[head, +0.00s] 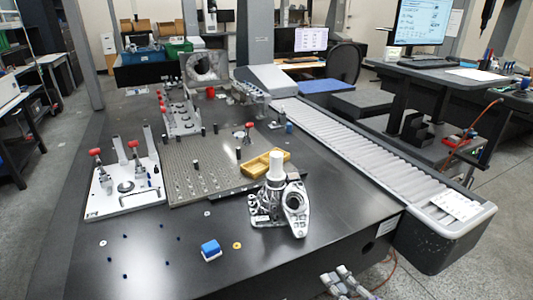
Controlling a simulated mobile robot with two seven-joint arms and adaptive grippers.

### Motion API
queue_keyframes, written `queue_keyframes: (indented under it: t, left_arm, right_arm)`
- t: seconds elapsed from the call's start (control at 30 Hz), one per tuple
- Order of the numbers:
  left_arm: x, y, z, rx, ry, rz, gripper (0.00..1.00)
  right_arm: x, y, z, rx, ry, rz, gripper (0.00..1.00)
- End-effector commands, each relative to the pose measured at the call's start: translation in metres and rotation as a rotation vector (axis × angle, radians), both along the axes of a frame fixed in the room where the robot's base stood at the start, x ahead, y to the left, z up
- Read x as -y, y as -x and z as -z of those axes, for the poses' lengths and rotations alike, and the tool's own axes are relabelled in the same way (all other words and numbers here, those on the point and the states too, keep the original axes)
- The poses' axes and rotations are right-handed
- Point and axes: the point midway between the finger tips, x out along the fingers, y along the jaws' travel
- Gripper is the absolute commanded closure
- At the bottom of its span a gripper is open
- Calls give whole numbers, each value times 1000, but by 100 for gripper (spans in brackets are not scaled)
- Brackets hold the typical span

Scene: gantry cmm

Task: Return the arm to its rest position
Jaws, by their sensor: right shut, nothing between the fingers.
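My right gripper (337,277) shows at the bottom edge of the head view, just in front of the table's near edge. It is shut with nothing in it, and it is apart from the things on the table. Most of my right arm is out of frame. My left gripper is not in view.
The dark table (150,230) holds a metal casting (295,210), a blue block (210,249), a yellow tray (265,163), a perforated plate (200,180) and a white fixture plate (125,200). A roller conveyor (350,142) runs along the right. The table's front left is mostly clear.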

Motion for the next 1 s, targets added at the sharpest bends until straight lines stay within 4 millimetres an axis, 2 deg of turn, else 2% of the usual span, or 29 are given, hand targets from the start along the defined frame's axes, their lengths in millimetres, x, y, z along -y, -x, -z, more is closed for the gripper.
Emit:
queue_keyframes:
  t: [0.07,0.17,0.27,0.37,0.47,0.5,0.6,0.7,0.77,1.0]
  left_arm:
    - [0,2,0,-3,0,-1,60]
    - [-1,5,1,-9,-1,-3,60]
    - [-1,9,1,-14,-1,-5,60]
    - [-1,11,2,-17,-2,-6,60]
    - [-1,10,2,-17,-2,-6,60]
    - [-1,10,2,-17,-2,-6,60]
    - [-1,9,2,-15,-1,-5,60]
    - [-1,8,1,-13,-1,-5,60]
    - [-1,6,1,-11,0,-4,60]
    - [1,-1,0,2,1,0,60]
  right_arm:
    - [-2,1,6,5,89,-9,100]
    - [-14,2,13,38,323,-55,100]
    - [-37,21,29,73,613,-117,100]
    - [-53,64,61,72,909,-186,100]
    - [-60,125,95,35,1199,-270,100]
    - [-60,152,107,8,1299,-308,100]
    - [-52,215,129,-79,1484,-391,100]
    - [-42,268,141,-179,1576,-448,100]
    - [-36,296,146,-243,1594,-466,100]
    - [-21,399,159,-470,1536,-487,100]
